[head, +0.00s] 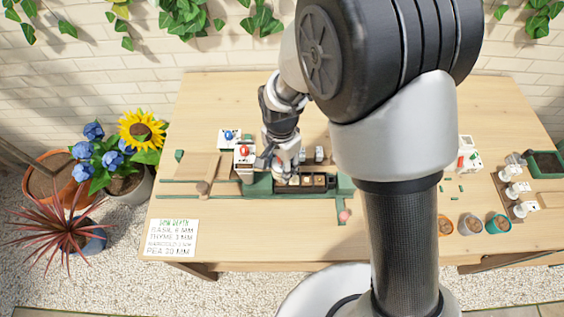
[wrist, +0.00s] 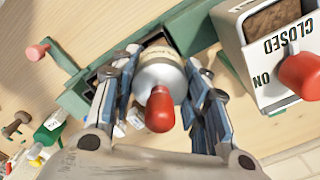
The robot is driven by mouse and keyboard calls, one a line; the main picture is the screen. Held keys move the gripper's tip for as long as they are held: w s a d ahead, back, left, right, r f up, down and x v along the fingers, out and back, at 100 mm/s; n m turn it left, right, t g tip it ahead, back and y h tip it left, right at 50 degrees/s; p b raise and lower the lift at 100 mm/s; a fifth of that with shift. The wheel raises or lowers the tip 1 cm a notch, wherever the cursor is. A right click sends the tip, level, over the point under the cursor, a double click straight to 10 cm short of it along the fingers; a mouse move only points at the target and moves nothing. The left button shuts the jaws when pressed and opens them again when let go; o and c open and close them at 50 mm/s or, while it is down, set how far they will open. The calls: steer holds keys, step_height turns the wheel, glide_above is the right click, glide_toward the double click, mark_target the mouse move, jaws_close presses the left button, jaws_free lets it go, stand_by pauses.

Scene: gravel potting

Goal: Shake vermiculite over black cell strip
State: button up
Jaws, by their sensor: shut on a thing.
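My gripper (wrist: 160,75) is shut on a round silver-and-cream shaker (wrist: 158,78) with a red knob, its fingers on both sides; its label is not readable. In the head view my gripper (head: 284,172) is low over the left part of the black cell strip (head: 313,188), which sits in a green holder. Cells at the strip's right show brown and paler fill; the left cells are hidden by the gripper. In the wrist view only a dark bit of the strip (wrist: 92,82) shows beside the fingers. I cannot tell whether anything is falling from the shaker.
A white box with a red knob, marked CLOSED (wrist: 262,65), stands close beside the gripper; it also shows in the head view (head: 244,158). Small bottles (head: 318,153) stand behind the strip. A sowing-depth card (head: 171,238) lies front left. Cups (head: 470,225) stand at right.

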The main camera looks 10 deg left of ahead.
steer(key=shift+f, duration=0.55)
steer(key=shift+w+d, duration=0.15)
steer(key=shift+d, duration=0.35)
steer(key=shift+s+a, duration=0.15)
steer(key=shift+a, duration=0.45)
steer(key=shift+s+a, duration=0.15)
steer(key=shift+a, duration=0.4)
steer(key=shift+w+d, duration=0.15)
steer(key=shift+d, duration=0.5)
steer(key=shift+w+d, duration=0.15)
steer(key=shift+d, duration=0.45)
steer(key=shift+r, duration=0.15)
